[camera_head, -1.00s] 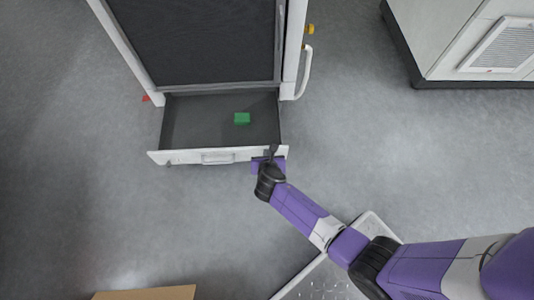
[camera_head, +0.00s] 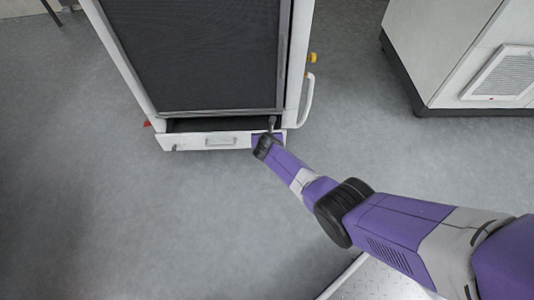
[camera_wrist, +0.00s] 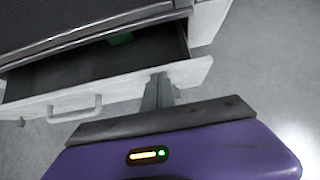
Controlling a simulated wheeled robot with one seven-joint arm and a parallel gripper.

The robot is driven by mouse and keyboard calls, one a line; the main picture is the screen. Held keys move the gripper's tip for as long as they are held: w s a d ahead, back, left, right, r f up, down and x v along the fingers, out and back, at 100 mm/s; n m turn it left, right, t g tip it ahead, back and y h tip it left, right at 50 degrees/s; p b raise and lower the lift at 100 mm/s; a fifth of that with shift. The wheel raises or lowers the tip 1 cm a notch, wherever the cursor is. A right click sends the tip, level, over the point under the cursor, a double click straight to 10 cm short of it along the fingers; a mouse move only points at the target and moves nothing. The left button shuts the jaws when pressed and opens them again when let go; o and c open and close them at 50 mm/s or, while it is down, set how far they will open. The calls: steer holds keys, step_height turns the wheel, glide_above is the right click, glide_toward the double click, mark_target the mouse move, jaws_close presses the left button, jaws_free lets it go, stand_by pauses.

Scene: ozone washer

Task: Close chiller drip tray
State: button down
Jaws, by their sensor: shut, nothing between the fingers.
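The chiller drip tray (camera_head: 190,142) is a shallow drawer with a white front and a bar handle, low on the chiller (camera_head: 200,60). It stands out only a little, with a narrow dark gap behind its front. In the wrist view the tray front (camera_wrist: 130,84) runs across the middle, with its handle (camera_wrist: 75,110) at left. My gripper (camera_head: 271,128) is shut and empty at the right end of the tray front. In the wrist view my gripper's fingers (camera_wrist: 158,90) appear against the front; exact contact is hard to tell.
A white handle (camera_head: 307,100) sticks out on the chiller's right side. A white cabinet (camera_head: 440,50) stands at the right. The grey floor in front and left is clear.

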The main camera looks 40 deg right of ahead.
steer(key=shift+w+d+b, duration=0.5)
steer(key=shift+w+d, duration=0.2)
steer(key=shift+w, duration=0.25)
steer(key=shift+w+d+b, duration=0.45)
steer(key=shift+w+d, duration=0.2)
steer(key=shift+w, duration=0.25)
